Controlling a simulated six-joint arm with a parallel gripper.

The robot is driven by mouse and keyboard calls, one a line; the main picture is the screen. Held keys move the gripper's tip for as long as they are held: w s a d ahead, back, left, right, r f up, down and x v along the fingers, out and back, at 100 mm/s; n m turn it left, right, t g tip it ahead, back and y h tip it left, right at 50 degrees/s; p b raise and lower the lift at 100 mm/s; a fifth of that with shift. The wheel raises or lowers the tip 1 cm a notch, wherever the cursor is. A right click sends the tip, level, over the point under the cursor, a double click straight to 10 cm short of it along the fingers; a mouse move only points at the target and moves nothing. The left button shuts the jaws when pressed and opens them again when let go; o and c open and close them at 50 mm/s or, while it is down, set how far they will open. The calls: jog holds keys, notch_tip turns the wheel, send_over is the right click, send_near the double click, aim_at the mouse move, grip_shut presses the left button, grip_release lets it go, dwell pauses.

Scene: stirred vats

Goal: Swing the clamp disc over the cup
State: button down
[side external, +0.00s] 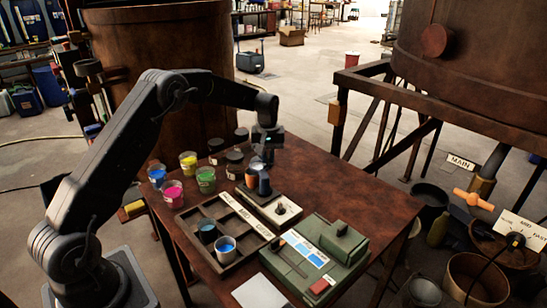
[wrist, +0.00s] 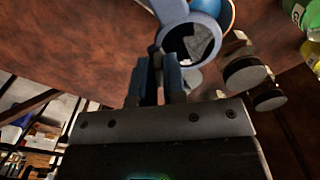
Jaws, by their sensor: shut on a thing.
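My gripper (side external: 264,158) is over the white-based stand near the table's middle. In the wrist view its fingers (wrist: 161,82) are close together, shut on a part of the clamp that is mostly hidden between them. A blue-grey ring (wrist: 165,47), which looks like the clamp disc, shows just beyond the fingertips with grey inside it. A blue and orange round thing, apparently the cup (wrist: 232,14), is partly behind it at the top edge. In the side view a dark cup-like shape (side external: 264,186) stands below my gripper. I cannot tell whether the disc is over the cup.
Pots of blue (side external: 157,174), yellow (side external: 188,161), pink (side external: 173,193) and green (side external: 206,180) stand left of the stand. Several dark-lidded jars (side external: 234,164) are close behind. A compartment tray (side external: 199,258) and a green machine (side external: 318,262) are in front. The right tabletop is clear.

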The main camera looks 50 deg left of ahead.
aim_at(259, 164)
jog(key=shift+s+a+r+n, duration=0.1)
jog(key=shift+s+a+n, duration=0.4)
jog(key=shift+n, duration=0.65)
jog(key=shift+s+a+n, duration=0.4)
jog(key=shift+s+n, duration=0.1)
jog(key=shift+n, duration=0.65)
jog(key=c, duration=1.2)
grip_release()
notch_tip(259, 164, up, 14)
jog(key=shift+f, duration=0.15)
jog(key=shift+s, duration=0.1)
